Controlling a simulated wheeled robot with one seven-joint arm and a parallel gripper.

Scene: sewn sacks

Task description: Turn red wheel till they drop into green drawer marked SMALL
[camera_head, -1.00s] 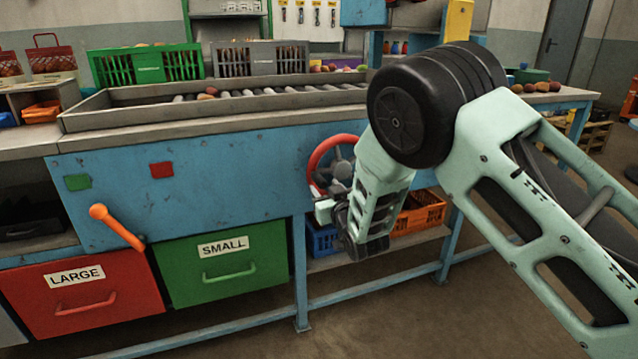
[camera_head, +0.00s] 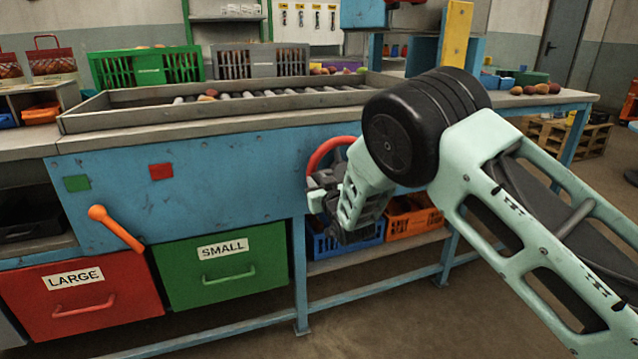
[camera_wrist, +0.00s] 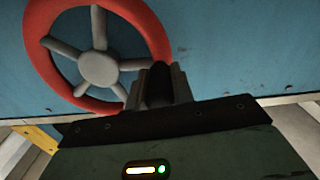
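The red wheel (camera_head: 328,148) is on the blue front panel, right of the drawers. Its upper rim shows in the head view; my gripper (camera_head: 322,190) covers its lower part. In the wrist view the wheel's red rim (camera_wrist: 42,62) and grey spokes show at upper left. My gripper's fingers (camera_wrist: 160,85) overlap the lower right rim there; whether they grip it I cannot tell. The green drawer marked SMALL (camera_head: 225,275) is shut, left of the wheel.
A red drawer marked LARGE (camera_head: 80,308) is left of the green one. An orange lever (camera_head: 118,229) sticks out above them. A blue crate (camera_head: 345,243) and an orange crate (camera_head: 413,222) stand on the low shelf under the wheel. Floor in front is clear.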

